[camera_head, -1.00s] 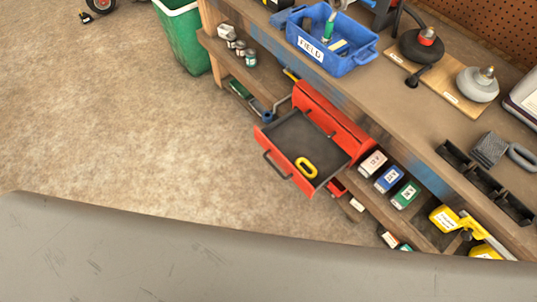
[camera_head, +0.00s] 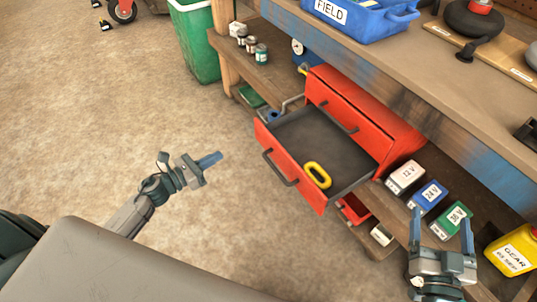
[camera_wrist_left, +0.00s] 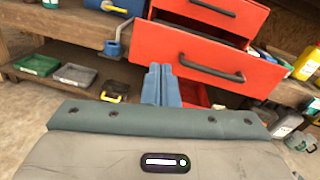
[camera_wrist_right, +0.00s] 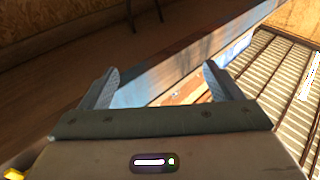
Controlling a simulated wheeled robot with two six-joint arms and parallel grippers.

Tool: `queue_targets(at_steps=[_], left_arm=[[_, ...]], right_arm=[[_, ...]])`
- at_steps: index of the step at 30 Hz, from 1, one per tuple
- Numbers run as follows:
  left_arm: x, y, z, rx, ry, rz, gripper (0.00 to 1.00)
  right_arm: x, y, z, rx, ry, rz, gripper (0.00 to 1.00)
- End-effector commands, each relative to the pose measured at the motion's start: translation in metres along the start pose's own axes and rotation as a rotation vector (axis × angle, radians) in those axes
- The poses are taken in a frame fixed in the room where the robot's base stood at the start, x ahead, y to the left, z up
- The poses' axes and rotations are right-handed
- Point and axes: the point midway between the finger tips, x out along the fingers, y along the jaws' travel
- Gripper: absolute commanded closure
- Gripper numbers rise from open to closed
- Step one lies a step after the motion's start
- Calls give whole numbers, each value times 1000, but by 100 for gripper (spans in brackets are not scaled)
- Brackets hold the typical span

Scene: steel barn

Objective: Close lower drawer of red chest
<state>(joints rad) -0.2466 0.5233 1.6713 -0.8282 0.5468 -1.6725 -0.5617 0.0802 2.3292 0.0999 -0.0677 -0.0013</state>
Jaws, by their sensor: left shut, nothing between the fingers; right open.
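The red chest (camera_head: 362,118) stands on the low shelf under the workbench. Its lower drawer (camera_head: 284,163) is pulled far out, with a dark handle (camera_head: 281,169) on its front and a yellow ring-shaped thing (camera_head: 317,175) inside. The upper drawer looks closed. My left gripper (camera_head: 211,160) is shut and empty, left of the drawer front with a gap between. In the left wrist view its fingers (camera_wrist_left: 161,85) show against the red drawer front (camera_wrist_left: 205,62). My right gripper (camera_head: 442,228) is open and empty, below the labelled boxes at the lower right.
Boxes labelled 12V (camera_head: 405,176), 24V (camera_head: 428,196) and 36V (camera_head: 450,221) sit right of the chest. A yellow gear container (camera_head: 512,254) is farther right. The workbench edge (camera_head: 400,110) overhangs. A green bin (camera_head: 198,45) stands at the back. Floor left of the drawer is clear.

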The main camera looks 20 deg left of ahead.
Motion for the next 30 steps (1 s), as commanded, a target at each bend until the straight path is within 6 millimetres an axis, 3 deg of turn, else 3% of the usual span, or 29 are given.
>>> queue_targets(at_steps=[6, 10, 14, 21, 30], left_arm=[[6, -15, 2, 175, -12, -81, 100], [15, -17, 5, 183, -15, -84, 100], [35, -19, 6, 179, -18, -83, 100], [88, -23, 7, 176, -17, -83, 100], [135, -27, 5, 176, -14, -83, 100]], right_arm=[[-10, -5, -26, 7, 84, -9, 15], [-11, -5, -24, 11, 56, -9, 15], [-15, -6, -11, 21, -20, -8, 15], [-30, -8, 26, 47, -223, -9, 15], [-44, -10, 50, 64, -358, -11, 15]])
